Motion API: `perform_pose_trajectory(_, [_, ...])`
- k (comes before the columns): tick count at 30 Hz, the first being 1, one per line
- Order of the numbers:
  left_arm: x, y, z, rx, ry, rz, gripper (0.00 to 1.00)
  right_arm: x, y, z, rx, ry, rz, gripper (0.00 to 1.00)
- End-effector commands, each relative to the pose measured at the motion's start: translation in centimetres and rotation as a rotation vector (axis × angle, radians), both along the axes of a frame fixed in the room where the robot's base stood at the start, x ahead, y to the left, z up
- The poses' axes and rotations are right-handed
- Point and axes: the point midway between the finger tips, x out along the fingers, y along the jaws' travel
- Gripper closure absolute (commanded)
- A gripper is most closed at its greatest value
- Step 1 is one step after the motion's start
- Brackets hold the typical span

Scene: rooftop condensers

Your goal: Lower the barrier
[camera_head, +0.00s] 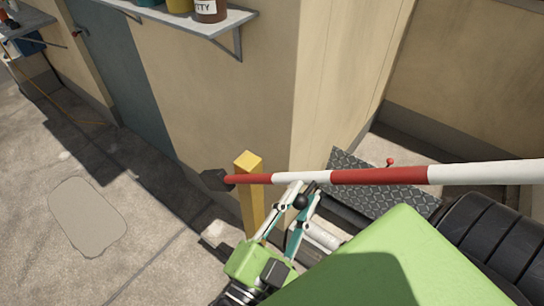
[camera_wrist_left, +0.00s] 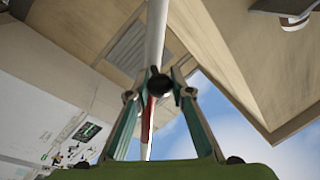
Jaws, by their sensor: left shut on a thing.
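The barrier is a red and white striped pole (camera_head: 380,175) that crosses the right half of the head view. It grows thicker toward the right edge, where its end is cut off. A dark block (camera_head: 215,180) sits at its left end, beside the top of a yellow post (camera_head: 250,200). My left gripper (camera_head: 301,197) is shut on the barrier at a dark round knob just under the pole, near the post. In the left wrist view the fingers (camera_wrist_left: 160,90) close around this knob (camera_wrist_left: 160,84), with the pole behind it. My right gripper is out of view.
A tan wall (camera_head: 220,100) with a corner stands behind the post. A shelf (camera_head: 190,22) with jars juts out above. A dark tread-plate (camera_head: 385,190) lies behind the pole, with a small red knob (camera_head: 390,162) near it. Open concrete floor (camera_head: 140,200) lies at left.

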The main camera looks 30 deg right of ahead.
Motion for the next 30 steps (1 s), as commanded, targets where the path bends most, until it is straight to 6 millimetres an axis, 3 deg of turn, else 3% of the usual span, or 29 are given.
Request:
perform_pose_trajectory(1, [-1.0, -0.4, -2.1, 0.019, -0.034, -0.004, 1.0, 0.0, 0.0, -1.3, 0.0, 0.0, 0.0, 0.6])
perform_pose_trajectory(3, [-2.1, -0.8, -3.8, 0.041, -0.097, -0.005, 1.0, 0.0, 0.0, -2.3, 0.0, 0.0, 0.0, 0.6])
perform_pose_trajectory(15, [-5.7, -2.1, -12.2, 0.149, -0.397, -0.003, 1.0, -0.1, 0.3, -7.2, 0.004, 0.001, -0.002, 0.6])
perform_pose_trajectory(21, [-6.2, -2.3, -14.7, 0.182, -0.484, -0.002, 1.0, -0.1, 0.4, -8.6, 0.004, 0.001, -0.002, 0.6])
perform_pose_trajectory(30, [-6.4, -2.3, -16.0, 0.203, -0.54, 0.0, 1.0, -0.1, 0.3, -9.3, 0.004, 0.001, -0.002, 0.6])
